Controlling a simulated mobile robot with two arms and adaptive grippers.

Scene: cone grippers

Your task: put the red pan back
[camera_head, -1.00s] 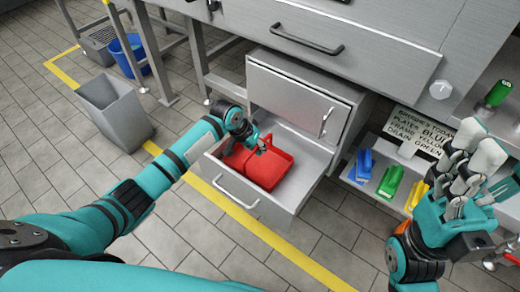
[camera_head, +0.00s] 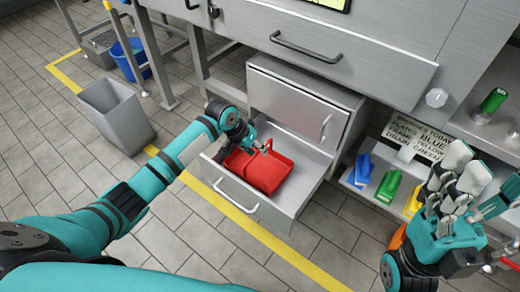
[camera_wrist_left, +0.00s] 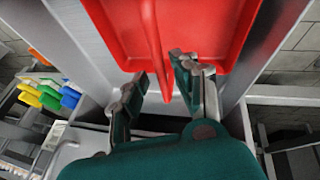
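The red pan (camera_head: 262,172) lies in the open drawer (camera_head: 302,188), in the left and middle part of it. My left gripper (camera_head: 263,147) is over the pan's far edge, inside the drawer. In the left wrist view the red pan (camera_wrist_left: 172,28) fills the top, and its narrow ridge or handle points between the two fingers of the left gripper (camera_wrist_left: 160,75). The fingers stand apart on either side of it, with gaps visible. My right gripper (camera_head: 455,185) is at the right, away from the drawer, its fingers overlapping in view.
A closed drawer (camera_head: 292,104) sits behind the open one. A shelf at right holds blue (camera_head: 363,168), green (camera_head: 389,185) and yellow items below a written sign (camera_head: 417,137). A grey bin (camera_head: 117,112) stands on the floor at left.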

